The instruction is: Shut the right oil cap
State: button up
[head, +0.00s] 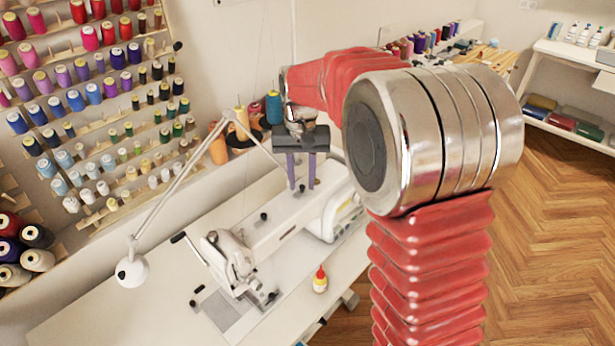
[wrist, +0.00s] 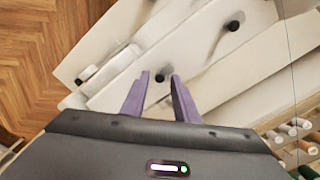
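The white sewing machine (head: 280,237) stands on the white table, with small dark round caps on its top. The right oil cap (head: 301,187) appears as a dark knob just below my fingertips in the head view. In the wrist view the cap (wrist: 160,77) shows between the two purple fingertips. Another dark cap (head: 264,216) is farther left on the machine, and it also shows in the wrist view (wrist: 233,26). My gripper (head: 301,187) points down over the machine, fingers apart and holding nothing. I cannot tell whether the fingers touch the cap or whether it is open.
A white lamp (head: 131,270) with a long jointed arm stands left of the machine. A small yellow bottle with a red top (head: 320,280) is on the table in front. Thread spools fill the wall rack at left, and large cones (head: 273,107) stand behind my gripper.

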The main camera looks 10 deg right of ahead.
jog(key=shift+r, duration=0.1)
notch_tip(320, 180, up, 14)
jog(key=shift+f, duration=0.25)
dwell(0.5)
notch_tip(320, 180, down, 5)
jog(key=s+n, duration=0.1)
jog(key=s, duration=0.1)
jog(key=shift+s+d+f+n+t, duration=0.25)
jog(key=shift+s+t, duration=0.7)
jog(key=shift+s, duration=3.3)
jog(key=shift+s+d+f+n+t, duration=0.15)
jog(key=shift+s+d+t, duration=0.55)
jog(key=shift+s, duration=3.5)
jog(key=shift+s+d+f+n+t, duration=0.2)
jog(key=shift+s+t, duration=0.95)
jog(key=shift+s, duration=3.1)
jog(key=shift+a+r, duration=0.1)
